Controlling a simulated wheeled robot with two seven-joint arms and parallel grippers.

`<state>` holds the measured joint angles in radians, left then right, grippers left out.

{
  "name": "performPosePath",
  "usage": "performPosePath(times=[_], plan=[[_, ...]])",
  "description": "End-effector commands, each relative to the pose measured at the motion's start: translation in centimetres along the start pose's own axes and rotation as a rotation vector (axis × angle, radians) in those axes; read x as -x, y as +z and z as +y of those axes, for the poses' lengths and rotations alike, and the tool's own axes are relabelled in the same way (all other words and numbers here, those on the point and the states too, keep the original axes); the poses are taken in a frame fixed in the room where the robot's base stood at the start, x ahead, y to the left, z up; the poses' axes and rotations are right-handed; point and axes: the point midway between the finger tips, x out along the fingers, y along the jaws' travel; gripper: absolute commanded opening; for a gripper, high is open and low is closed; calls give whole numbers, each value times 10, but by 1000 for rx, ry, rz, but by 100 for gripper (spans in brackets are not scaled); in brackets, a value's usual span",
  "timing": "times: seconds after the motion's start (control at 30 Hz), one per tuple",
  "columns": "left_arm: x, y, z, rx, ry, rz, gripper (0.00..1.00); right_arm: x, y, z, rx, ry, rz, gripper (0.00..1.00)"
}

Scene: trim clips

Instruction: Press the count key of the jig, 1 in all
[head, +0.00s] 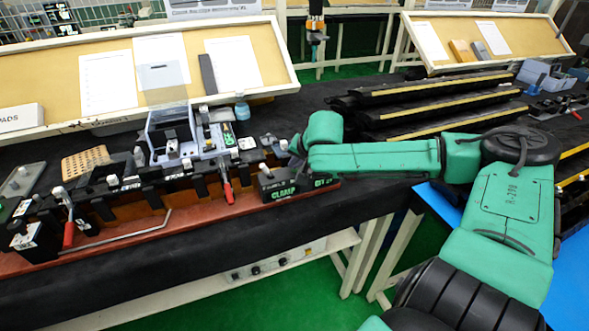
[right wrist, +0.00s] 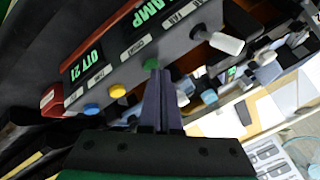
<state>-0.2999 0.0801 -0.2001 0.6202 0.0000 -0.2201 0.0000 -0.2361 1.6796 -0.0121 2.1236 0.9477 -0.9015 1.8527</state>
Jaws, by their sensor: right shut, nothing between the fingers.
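The jig (head: 145,195) is a long dark and red fixture along the front of the bench. Its black control box (head: 268,194) has green displays reading CLAMP and QTY; in the right wrist view the QTY display (right wrist: 88,60) seems to read 21. My left gripper is not in view.
A white lever knob (right wrist: 226,43) sticks out beside the fingers. A grey fixture with a clear cover (head: 172,130) stands behind the jig. Red-handled clamps (head: 227,190) stand along it. Black racks (head: 430,105) fill the bench at right.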

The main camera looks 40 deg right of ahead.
Motion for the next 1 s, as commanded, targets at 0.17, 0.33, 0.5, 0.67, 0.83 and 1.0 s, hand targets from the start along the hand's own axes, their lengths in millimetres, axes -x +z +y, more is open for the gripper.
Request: performPosePath(times=[0.17,0.33,0.5,0.67,0.83,1.0], plan=[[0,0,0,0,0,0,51,0,0,0,0,1,-1,0],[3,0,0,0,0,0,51,2,-1,-1,-1,1,-1,0],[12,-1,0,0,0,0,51,11,-6,-6,-1,1,-1,0],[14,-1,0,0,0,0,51,14,-8,-8,-1,1,-1,0],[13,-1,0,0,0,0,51,14,-7,-7,0,1,-1,0],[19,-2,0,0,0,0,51,19,-10,-10,-1,0,0,0]])
